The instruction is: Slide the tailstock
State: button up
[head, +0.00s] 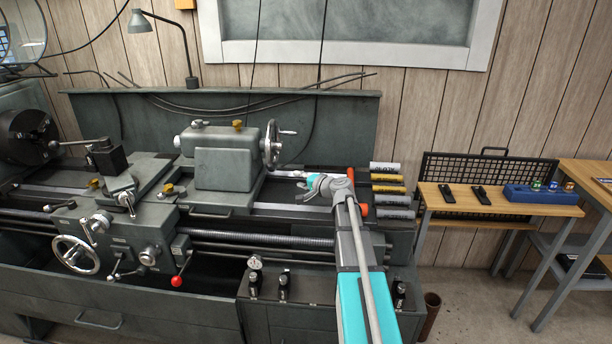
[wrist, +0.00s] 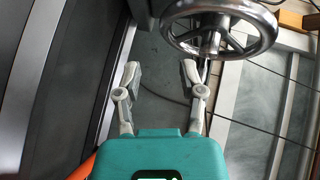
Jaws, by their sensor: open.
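The tailstock (head: 228,157) is a grey-green block on the lathe bed, right of the middle of the machine in the head view. Its metal handwheel (head: 271,145) is on its right end, and this wheel (wrist: 218,32) also shows at the top of the wrist view. My gripper (head: 285,174) is just right of the tailstock, low beside the handwheel. In the wrist view my gripper (wrist: 161,82) has its two pale fingers spread apart with nothing between them. The handwheel lies beyond and to the right of the fingertips.
The carriage (head: 125,185) stands on the bed left of the tailstock, and the chuck (head: 28,134) is at the far left. Several labelled cylinders (head: 390,189) stick out at the bed's right end. A small wooden table (head: 500,200) stands further right.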

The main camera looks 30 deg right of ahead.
jog(key=s+a+f+n+g+y, duration=0.1)
jog(key=s+a+f+n+g, duration=0.4)
jog(key=a, duration=0.5)
jog(key=s+a+f+n+g, duration=0.3)
jog(key=s+a+f, duration=0.25)
jog(key=a, duration=0.55)
jog(key=s+a+f+n+g+h, duration=0.2)
jog(key=s+g, duration=0.1)
jog(key=s, duration=0.5)
jog(key=s+a+f+n+g+h, duration=0.2)
jog(key=s+a+g+h, duration=0.1)
jog(key=s, duration=0.6)
jog(key=shift+s+f+g+h, duration=0.15)
jog(key=shift+g+h, duration=0.15)
jog(key=shift+g, duration=0.2)
